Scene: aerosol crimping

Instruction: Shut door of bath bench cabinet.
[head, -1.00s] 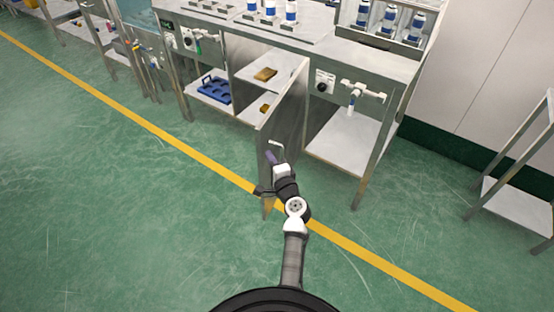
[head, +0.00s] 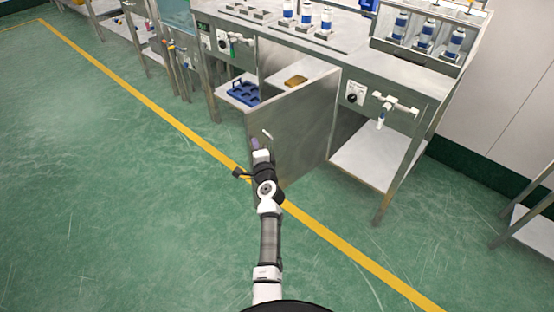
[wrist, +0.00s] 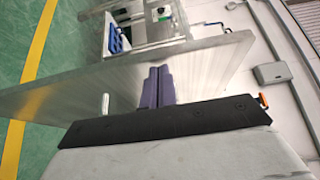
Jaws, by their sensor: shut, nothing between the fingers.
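The bath bench cabinet's grey metal door (head: 298,125) stands partly open, hinged at its right side, and its outer face shows in the head view. A light bar handle (head: 267,134) is near its free left edge; it also shows in the wrist view (wrist: 105,104). My gripper (head: 256,145) is at the outer face near that edge, beside the handle. In the wrist view its purple fingers (wrist: 157,87) are together and empty, pointing at the door panel (wrist: 205,65); whether they touch it cannot be told. The cabinet shelf (head: 312,75) shows above the door.
A brown block (head: 296,81) lies on the cabinet shelf. A blue tray (head: 244,92) lies on a lower shelf to the left. White-and-blue bottles (head: 325,20) stand on the bench top. A bench leg (head: 398,180) is at the right. The green floor in front is clear.

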